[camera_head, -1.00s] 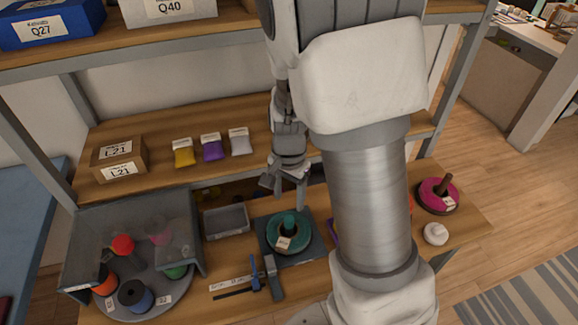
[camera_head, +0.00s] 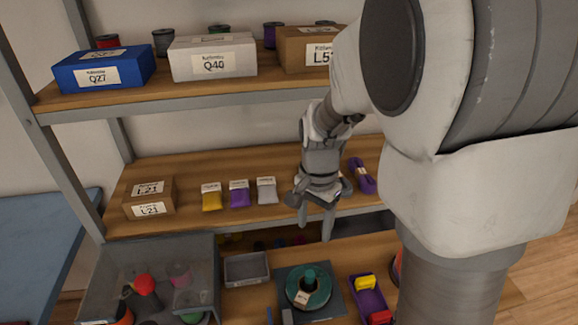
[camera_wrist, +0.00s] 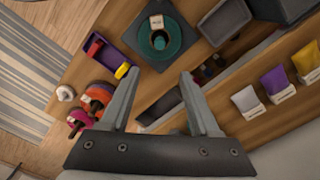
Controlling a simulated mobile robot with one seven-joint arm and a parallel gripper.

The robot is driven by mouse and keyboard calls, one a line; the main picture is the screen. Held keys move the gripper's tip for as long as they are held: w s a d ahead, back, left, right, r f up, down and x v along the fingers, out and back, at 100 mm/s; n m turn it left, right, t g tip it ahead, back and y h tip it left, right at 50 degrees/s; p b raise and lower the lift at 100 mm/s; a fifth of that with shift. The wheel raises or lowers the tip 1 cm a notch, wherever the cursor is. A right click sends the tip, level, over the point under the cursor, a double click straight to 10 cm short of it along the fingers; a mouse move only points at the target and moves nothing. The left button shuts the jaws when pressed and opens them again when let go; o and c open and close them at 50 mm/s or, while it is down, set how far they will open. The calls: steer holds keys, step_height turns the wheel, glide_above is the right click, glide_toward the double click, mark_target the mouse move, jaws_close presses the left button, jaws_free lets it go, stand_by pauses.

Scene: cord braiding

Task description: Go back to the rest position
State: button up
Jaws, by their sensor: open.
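My gripper (camera_head: 315,230) hangs in front of the middle shelf in the head view, fingers pointing down and spread apart with nothing between them. In the wrist view my gripper (camera_wrist: 159,73) is also open and empty, with the bench below. A teal cord spool (camera_head: 308,287) stands on a dark square base on the bench, below and apart from my fingers. It also shows in the wrist view, as the teal spool (camera_wrist: 159,40). My large upper arm hides the right side of the head view.
A purple cord bundle (camera_head: 362,176) lies on the middle shelf just right of my gripper. Yellow, purple and grey packets and a brown L21 box (camera_head: 149,197) are to the left. A grey tray (camera_head: 246,268) and a purple tray (camera_head: 369,300) flank the spool. Boxes fill the upper shelf.

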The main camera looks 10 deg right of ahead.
steer(key=s+r+n+t, duration=0.5)
steer(key=s+r+n, duration=0.5)
steer(key=s+r, duration=0.4)
steer(key=shift+t, duration=0.3)
steer(key=shift+w, duration=0.1)
